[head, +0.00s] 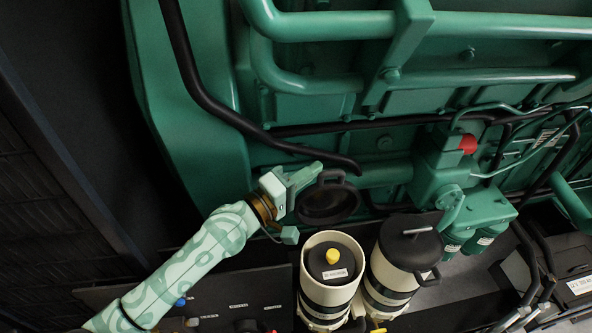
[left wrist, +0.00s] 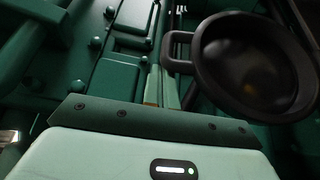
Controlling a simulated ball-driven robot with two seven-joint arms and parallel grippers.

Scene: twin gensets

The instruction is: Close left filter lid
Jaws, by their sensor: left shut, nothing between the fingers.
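The left filter (head: 310,292) is a cream canister with its top open. A black cartridge with a yellow knob (head: 333,256) shows inside it. Its black round lid (head: 328,204) stands swung up behind the canister, with a loop handle at its top edge. In the left wrist view the lid (left wrist: 250,70) is at the upper right, hollow side showing and handle to the left. My left gripper (head: 316,170) is shut and empty, just left of the lid near its handle. Its narrow fingertips (left wrist: 165,75) show left of the handle; I cannot tell whether they touch.
The right filter (head: 388,282) stands close beside the left one, with its black lid (head: 410,242) down on top. The green engine (head: 330,100) with pipes and a black hose (head: 200,90) fills the space behind. A dark panel with small labels (head: 238,306) lies at the front left.

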